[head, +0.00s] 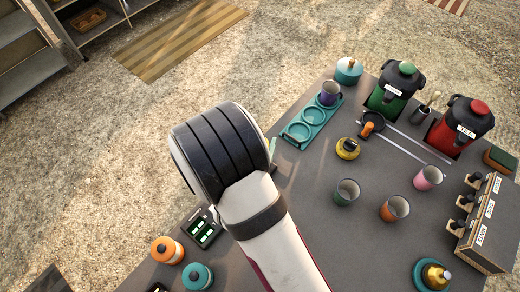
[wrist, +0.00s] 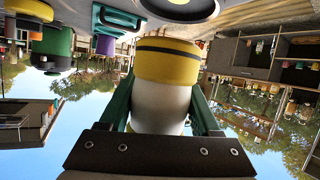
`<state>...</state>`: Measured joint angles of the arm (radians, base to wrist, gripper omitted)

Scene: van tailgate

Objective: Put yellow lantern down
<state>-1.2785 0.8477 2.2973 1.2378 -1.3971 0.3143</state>
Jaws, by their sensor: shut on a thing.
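The yellow lantern (wrist: 168,62) fills the middle of the wrist view, which shows the scene upside down. It has a yellow end with a dark band and a pale, rounded body. My gripper (wrist: 161,98) is shut on the pale body, with a green finger on each side. The yellow end points toward the grey table (wrist: 75,60); whether it touches the table cannot be told. In the head view my arm covers the gripper and nearly all of the lantern, above the left part of the table (head: 300,185).
An orange lantern (head: 167,250) and a teal lantern (head: 197,276) stand at the lower left. Two urns are behind.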

